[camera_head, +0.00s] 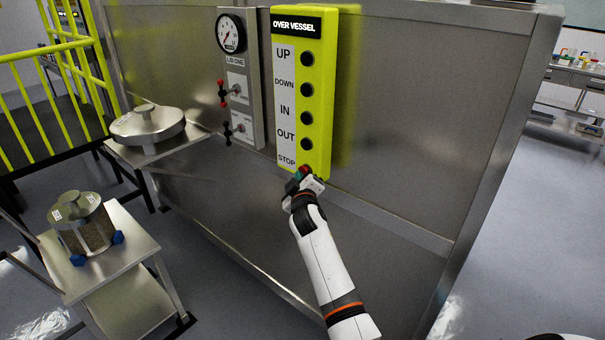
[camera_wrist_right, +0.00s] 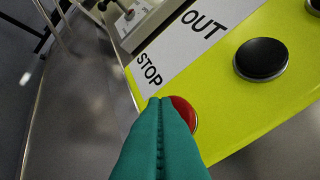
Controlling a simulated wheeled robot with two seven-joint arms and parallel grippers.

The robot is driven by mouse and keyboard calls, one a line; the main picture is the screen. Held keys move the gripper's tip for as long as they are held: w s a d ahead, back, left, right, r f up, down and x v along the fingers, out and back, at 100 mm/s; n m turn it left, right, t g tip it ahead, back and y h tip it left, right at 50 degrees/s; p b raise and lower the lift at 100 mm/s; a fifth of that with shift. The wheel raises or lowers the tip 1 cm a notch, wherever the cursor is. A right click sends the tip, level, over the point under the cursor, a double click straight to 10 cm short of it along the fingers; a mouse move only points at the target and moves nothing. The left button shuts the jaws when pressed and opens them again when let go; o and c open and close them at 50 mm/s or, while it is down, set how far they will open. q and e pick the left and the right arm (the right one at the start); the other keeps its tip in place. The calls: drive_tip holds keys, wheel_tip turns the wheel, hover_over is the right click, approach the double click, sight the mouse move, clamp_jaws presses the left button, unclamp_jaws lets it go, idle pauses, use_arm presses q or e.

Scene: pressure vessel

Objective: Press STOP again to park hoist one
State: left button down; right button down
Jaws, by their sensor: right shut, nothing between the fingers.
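The yellow hoist control box (camera_head: 322,95), headed OVER VESSEL, is fixed to the steel wall. Its black buttons are labelled UP, DOWN, IN and OUT, with STOP at the bottom. The red STOP button (camera_wrist_right: 184,112) shows in the right wrist view, partly hidden behind my fingers. My right gripper (camera_head: 303,174) is at the bottom of the box, in front of STOP. In the right wrist view its teal fingers (camera_wrist_right: 160,105) are shut together with nothing between them. Their tips overlap the red button; I cannot tell whether they touch it. My left gripper is not in view.
A grey panel (camera_head: 239,85) with a gauge and two small valves stands left of the box. A steel lid (camera_head: 148,124) rests on a stand. A lidded basket (camera_head: 83,225) sits on a steel cart (camera_head: 130,245). Yellow railings (camera_head: 75,60) stand at far left.

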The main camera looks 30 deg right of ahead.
drive_tip(key=shift+d+r, duration=0.1)
drive_tip(key=shift+d, duration=0.2)
drive_tip(key=shift+a, duration=0.15)
idle(0.4)
drive_tip(key=shift+s+a, duration=0.25)
drive_tip(key=shift+a, duration=0.45)
drive_tip(key=shift+a, duration=0.1)
drive_tip(key=shift+s+a+b, duration=0.1)
drive_tip(key=shift+s+a, duration=0.2)
drive_tip(key=shift+a, duration=0.45)
drive_tip(key=shift+s+a+b, duration=0.1)
drive_tip(key=shift+s+a, duration=0.15)
drive_tip(key=shift+a, duration=0.55)
drive_tip(key=shift+s+a+b, duration=0.1)
drive_tip(key=shift+s+a, duration=0.2)
drive_tip(key=shift+a, duration=0.45)
